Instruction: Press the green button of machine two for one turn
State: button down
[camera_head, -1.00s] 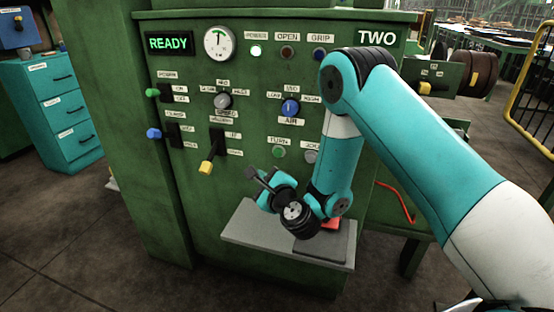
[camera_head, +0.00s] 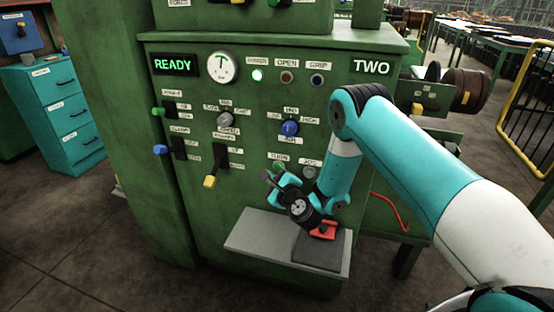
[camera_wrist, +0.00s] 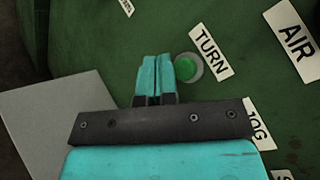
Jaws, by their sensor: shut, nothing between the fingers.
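Machine two (camera_head: 215,190) is a green panel marked TWO, with a lit READY display (camera_head: 175,65). Its green button (camera_wrist: 186,67), beside the TURN label (camera_wrist: 210,50), shows fully in the wrist view. In the head view the green button (camera_head: 279,168) is partly covered by my gripper. My gripper (camera_wrist: 154,62) is shut and empty, with its teal fingertips just left of the button in the wrist view. I cannot tell whether they touch the panel. In the head view my gripper (camera_head: 284,177) is at the button's lower edge.
The JOG button (camera_head: 310,172) is right of TURN, close to my arm. The blue AIR knob (camera_head: 289,128) is above. A grey shelf (camera_head: 255,235) juts out below, with a red thing (camera_head: 325,230) at its right. A yellow-tipped lever (camera_head: 210,181) is left.

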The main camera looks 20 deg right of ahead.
aim_at(278, 168)
jog(key=shift+w+d+p, duration=0.4)
jog(key=shift+w+p, duration=0.1)
jog(key=shift+p, duration=0.05)
jog(key=shift+w+d, duration=0.1)
dwell(1.8)
jog(key=shift+w+d+p, duration=0.15)
jog(key=shift+w+p, duration=0.1)
jog(key=shift+p, duration=0.25)
